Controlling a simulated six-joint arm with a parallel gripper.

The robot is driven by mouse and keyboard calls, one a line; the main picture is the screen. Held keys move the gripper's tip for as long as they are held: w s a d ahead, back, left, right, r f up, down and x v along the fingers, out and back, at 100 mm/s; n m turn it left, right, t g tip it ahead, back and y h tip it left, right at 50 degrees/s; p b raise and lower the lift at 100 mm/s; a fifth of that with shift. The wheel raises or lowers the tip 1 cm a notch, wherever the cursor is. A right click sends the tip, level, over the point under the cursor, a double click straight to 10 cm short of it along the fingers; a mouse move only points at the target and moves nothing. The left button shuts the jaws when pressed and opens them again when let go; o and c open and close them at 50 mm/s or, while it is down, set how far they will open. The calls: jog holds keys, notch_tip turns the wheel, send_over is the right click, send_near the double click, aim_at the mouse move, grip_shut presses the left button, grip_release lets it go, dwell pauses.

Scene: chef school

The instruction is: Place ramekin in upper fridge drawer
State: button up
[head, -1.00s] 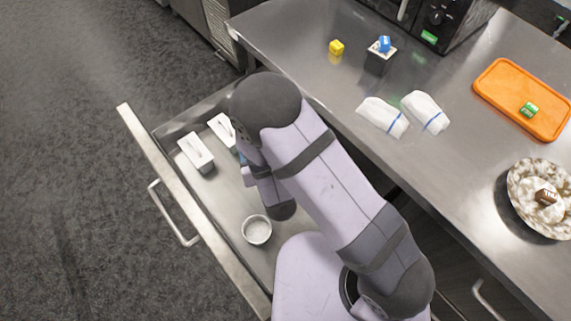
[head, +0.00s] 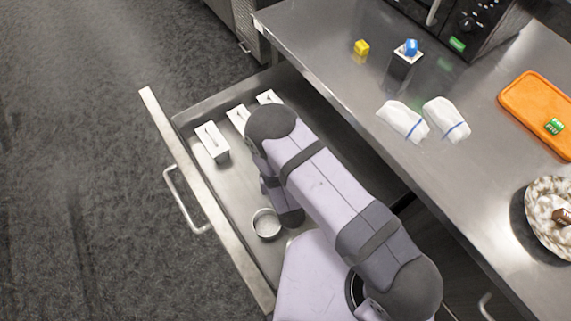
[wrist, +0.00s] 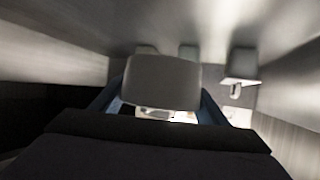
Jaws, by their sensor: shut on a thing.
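A small round whitish ramekin (head: 266,223) sits upright on the floor of the open drawer (head: 197,190), near its front end in the head view. My gripper is hidden behind my arm in the head view.
White slotted blocks (head: 212,142) stand in a row at the drawer's far end. The steel counter (head: 330,50) carries folded white cloths (head: 402,120), a yellow cube (head: 361,47), an orange board (head: 540,110) and a patterned bowl (head: 535,205). Drawer floor around the ramekin is bare.

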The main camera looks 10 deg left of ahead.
jog(key=shift+f, duration=4.05)
jog(key=shift+f, duration=0.15)
jog(key=o, duration=1.2)
jog(key=shift+r, duration=0.25)
jog(key=p+v, duration=0.5)
jog(key=v, duration=0.5)
jog(key=shift+s+r+p, duration=0.1)
jog(key=shift+s+p, duration=0.1)
jog(key=shift+p, duration=0.2)
jog(key=shift+p+v, duration=0.3)
jog(key=shift+v, duration=0.5)
jog(key=shift+w, duration=0.1)
